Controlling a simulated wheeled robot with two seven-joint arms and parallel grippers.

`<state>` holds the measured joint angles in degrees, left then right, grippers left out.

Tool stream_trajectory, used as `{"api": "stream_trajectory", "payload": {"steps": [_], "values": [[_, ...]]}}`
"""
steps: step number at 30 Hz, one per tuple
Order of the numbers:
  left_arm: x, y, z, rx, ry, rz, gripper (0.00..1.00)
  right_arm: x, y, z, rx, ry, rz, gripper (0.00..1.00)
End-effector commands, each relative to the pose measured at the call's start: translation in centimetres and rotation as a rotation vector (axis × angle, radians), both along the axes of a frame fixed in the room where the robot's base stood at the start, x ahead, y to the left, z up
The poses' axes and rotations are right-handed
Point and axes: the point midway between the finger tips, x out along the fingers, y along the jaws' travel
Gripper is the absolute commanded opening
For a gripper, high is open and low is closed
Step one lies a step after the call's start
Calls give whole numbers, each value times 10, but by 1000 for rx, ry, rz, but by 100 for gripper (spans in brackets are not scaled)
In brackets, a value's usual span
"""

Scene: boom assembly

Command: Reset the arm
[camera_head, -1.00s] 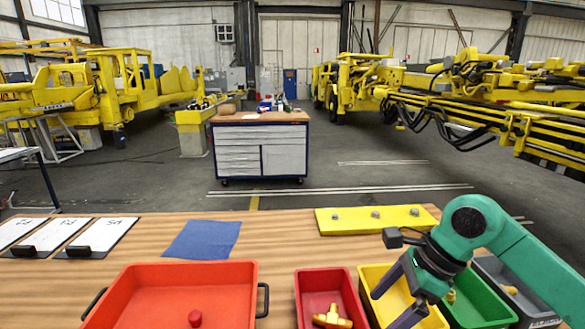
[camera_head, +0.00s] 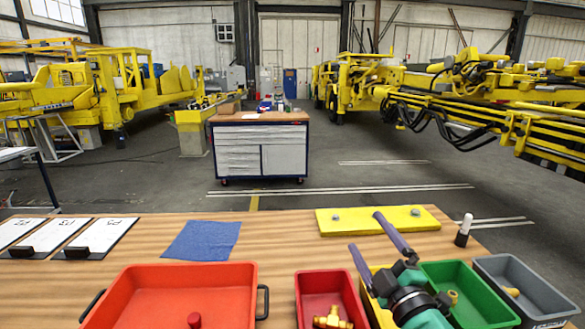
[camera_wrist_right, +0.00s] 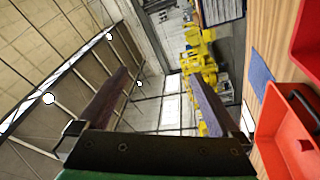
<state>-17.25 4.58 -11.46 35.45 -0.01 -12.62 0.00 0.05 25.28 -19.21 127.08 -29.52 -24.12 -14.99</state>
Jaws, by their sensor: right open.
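My right gripper (camera_head: 376,240) is in the lower right of the head view, above the yellow bin (camera_head: 375,309). Its two dark fingers are spread wide and point up and away, with nothing between them. In the right wrist view the open fingers (camera_wrist_right: 152,98) frame the hall's wall and far machinery, with no object between them. The green and dark wrist of my right arm covers part of the yellow and green bins. My left gripper is not in view.
A red bin (camera_head: 312,283) with a brass fitting (camera_head: 332,319), a green bin (camera_head: 470,280) and a grey bin (camera_head: 530,285) line the table front. An orange tray (camera_head: 150,275) is left.

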Motion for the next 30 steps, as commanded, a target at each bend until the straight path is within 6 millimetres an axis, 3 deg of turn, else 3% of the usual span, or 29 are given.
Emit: {"api": "stream_trajectory", "payload": {"steps": [1,3,6,9,15,20,24,30], "values": [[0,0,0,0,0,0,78,-2,-23,-41,127,168,-82,100],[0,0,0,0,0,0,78,-16,-49,-99,281,398,-193,100],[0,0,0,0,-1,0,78,-49,-71,-169,442,674,-326,100],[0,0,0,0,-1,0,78,-87,-80,-220,550,888,-427,100],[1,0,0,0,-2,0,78,-165,-82,-284,692,1231,-589,100],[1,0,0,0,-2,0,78,-229,-77,-314,768,1471,-701,100],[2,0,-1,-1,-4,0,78,-216,-76,-371,751,1485,-708,100],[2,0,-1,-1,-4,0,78,-220,-75,-460,732,1519,-722,100]]}}
